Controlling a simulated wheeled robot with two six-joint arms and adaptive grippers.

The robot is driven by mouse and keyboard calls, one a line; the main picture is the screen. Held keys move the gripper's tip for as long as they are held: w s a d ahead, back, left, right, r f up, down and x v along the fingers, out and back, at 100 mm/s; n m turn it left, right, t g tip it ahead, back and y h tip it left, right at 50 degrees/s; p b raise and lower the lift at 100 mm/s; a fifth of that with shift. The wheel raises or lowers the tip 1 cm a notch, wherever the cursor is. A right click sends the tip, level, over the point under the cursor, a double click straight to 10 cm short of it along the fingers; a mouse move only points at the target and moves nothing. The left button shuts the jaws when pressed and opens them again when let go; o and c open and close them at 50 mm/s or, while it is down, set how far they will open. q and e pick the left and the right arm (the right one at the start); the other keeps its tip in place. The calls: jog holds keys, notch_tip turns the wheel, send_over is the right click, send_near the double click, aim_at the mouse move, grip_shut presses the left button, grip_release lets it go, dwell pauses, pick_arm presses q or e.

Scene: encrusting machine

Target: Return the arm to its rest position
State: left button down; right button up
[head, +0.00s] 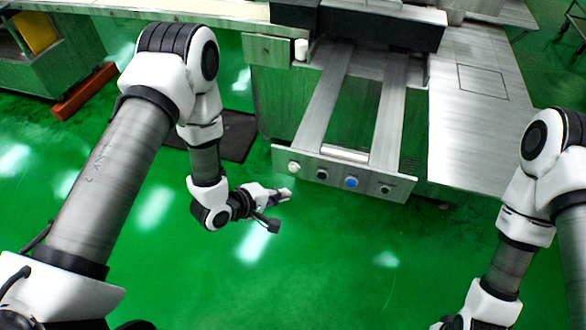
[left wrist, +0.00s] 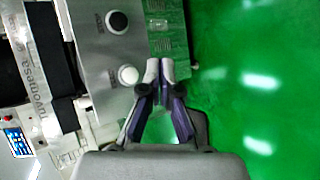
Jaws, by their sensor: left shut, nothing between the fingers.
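My left gripper (head: 284,194) is shut and empty, above the green floor just in front of the machine's control panel (head: 335,178). In the left wrist view its fingertips (left wrist: 160,70) meet, beside the panel's edge. A white button (left wrist: 128,74) and a black button (left wrist: 117,21) show there to the left of the fingers, apart from them. In the head view the white button (head: 294,168) is the one closest to my left gripper. My right arm comes in at the lower right. Only a small dark part near its wrist shows at the bottom edge, and its fingers cannot be made out.
A blue button (head: 351,182) is on the same panel. Metal rails (head: 391,110) run back from it, with a steel table (head: 475,110) to the right. A dark mat (head: 238,136) and an orange-red block (head: 84,92) lie at the left. The floor in front is clear.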

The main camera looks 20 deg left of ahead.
pick_arm(q)
jog(key=shift+r, duration=0.1)
dwell(0.5)
jog(key=s+a+f+m+g+y+p, duration=0.1)
jog(key=s+a+m+g+y+p, duration=0.2)
jog(key=s, duration=0.9)
jog(key=s+a+f+m+g+y+p, duration=0.1)
jog(key=s+a+m+g, duration=0.5)
jog(key=s, duration=0.7)
jog(key=m+y+p, duration=0.1)
jog(key=m+y, duration=0.1)
jog(key=shift+a+f+m+y+p, duration=0.2)
jog(key=shift+f+m+y+p, duration=0.15)
jog(key=shift+m+y+p, duration=0.05)
jog(key=shift+w, duration=0.1)
dwell(1.0)
